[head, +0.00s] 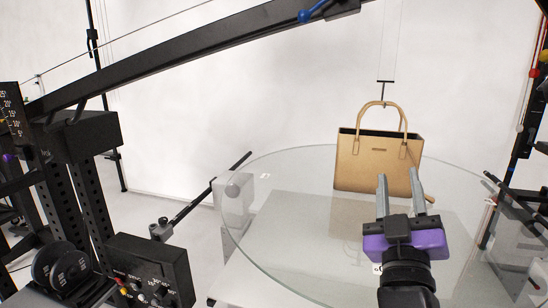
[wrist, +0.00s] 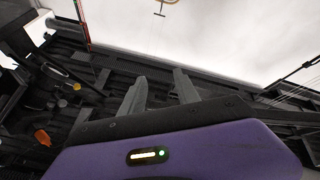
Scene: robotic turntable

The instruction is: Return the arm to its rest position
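My gripper (head: 399,187) shows in the head view over the right part of the glass turntable (head: 290,240), with its two grey fingers pointing up in the picture. The fingers are apart with nothing visible between them. In the wrist view, the gripper (wrist: 158,90) also has its fingers spread, with a purple body below them. A tan handbag (head: 375,168) with two raised handles stands upright on the turntable. My fingers overlap its lower right part in the head view; I cannot tell the exact distance between them.
A thin hanger (head: 385,82) hangs above the handbag. A black boom (head: 180,62) crosses the upper left. A black control box (head: 150,272) and a dark stand (head: 98,190) are at the left. Black rigging stands at the right edge. The left part of the glass is clear.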

